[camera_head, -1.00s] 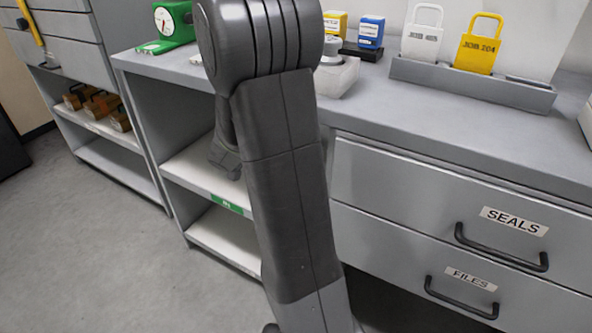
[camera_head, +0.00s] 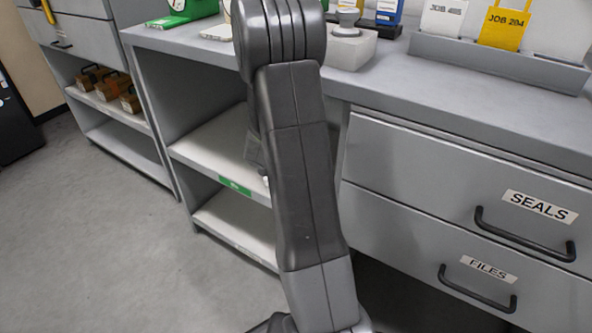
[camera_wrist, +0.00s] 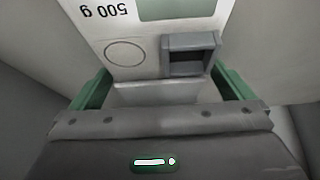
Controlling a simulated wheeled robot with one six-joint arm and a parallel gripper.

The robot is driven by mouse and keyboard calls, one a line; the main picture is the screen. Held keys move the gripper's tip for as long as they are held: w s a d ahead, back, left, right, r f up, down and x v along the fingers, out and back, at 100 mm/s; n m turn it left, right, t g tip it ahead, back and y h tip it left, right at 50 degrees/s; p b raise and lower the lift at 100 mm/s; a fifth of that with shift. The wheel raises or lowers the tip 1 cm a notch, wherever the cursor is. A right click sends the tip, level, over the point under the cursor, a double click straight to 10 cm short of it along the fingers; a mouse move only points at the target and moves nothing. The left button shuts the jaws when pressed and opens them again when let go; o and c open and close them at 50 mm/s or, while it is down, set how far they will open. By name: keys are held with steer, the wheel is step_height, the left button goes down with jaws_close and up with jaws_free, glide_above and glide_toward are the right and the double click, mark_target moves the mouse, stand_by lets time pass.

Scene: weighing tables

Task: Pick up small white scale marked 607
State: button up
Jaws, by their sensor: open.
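In the wrist view a white object (camera_wrist: 120,28) with an upside-down "500 g" print, a ring outline, a grey block and a pale green panel lies just ahead of my gripper (camera_wrist: 162,78). It looks like a small scale; no 607 mark shows. The green fingers stand apart on either side of its near end. I cannot tell whether they touch it. In the head view my gripper is mostly hidden behind my arm, by the open shelves. A white item with a dial (camera_head: 217,33) is on the counter, partly hidden by my arm; its marking is unreadable.
The grey counter (camera_head: 440,95) carries a green dial scale (camera_head: 185,12), a white block with a grey knob (camera_head: 350,48) and a holder (camera_head: 495,62) with job tags. Open shelves (camera_head: 215,145) are below, beside drawers marked SEALS and FILES. The floor at left is clear.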

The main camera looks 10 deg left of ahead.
steer(key=shift+w, duration=0.1)
steer(key=c, duration=1.1)
steer(key=shift+o, duration=0.2)
